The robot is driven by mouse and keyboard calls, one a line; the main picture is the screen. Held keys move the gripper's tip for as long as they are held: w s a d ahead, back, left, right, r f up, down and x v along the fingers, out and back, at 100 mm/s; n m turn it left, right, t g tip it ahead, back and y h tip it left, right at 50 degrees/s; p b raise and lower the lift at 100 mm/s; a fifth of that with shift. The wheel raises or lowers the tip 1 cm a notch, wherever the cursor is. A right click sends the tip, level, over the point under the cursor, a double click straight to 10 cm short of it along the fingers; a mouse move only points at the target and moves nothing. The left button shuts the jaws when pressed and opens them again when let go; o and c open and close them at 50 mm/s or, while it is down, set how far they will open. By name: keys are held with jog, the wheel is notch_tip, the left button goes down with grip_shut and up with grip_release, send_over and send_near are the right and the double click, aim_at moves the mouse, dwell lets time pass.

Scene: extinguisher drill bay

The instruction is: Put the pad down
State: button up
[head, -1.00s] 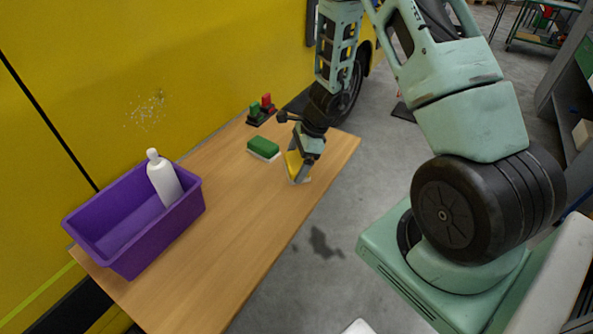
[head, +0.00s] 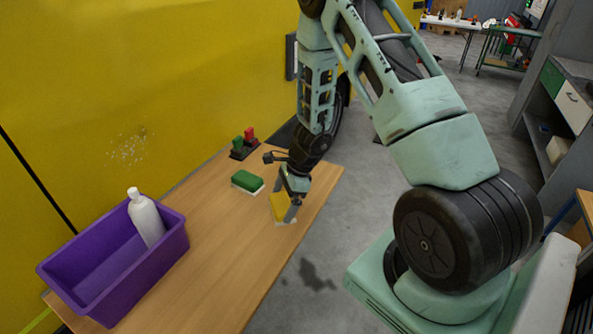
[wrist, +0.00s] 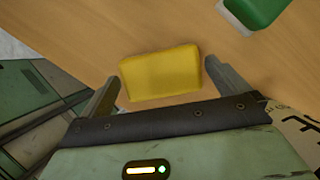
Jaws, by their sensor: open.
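The yellow pad (head: 278,207) sits on the wooden table (head: 215,235) near its right edge, with a pale underside showing in the head view. In the wrist view the yellow pad (wrist: 162,74) lies between the two fingers of my gripper (wrist: 165,80), with a gap on each side. My gripper (head: 284,208) is open and low around the pad, pointing down. A second pad, green on white (head: 247,181), lies on the table to the left and farther back. Its corner shows at the top right of the wrist view (wrist: 262,10).
A purple bin (head: 115,270) with a white bottle (head: 146,217) in it stands at the table's left end. A small dark holder with green and red pieces (head: 243,146) sits at the far end. A yellow vehicle side (head: 130,90) runs along the back. The table's middle is clear.

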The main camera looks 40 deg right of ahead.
jog(key=v, duration=1.5)
jog(key=s+a+r+n+g, duration=0.1)
jog(key=s+a+r+n, duration=0.2)
jog(key=a+n, duration=0.45)
jog(key=s+a+r+n+g, duration=0.1)
jog(key=s+a+r+n, duration=0.3)
jog(key=a, duration=0.7)
jog(key=s+a+r+n+h, duration=0.3)
jog(key=s+a+n, duration=0.8)
jog(key=n, duration=0.8)
jog(key=s, duration=0.3)
jog(key=shift+s+a+b, duration=0.35)
jog(key=shift+s+b, duration=0.05)
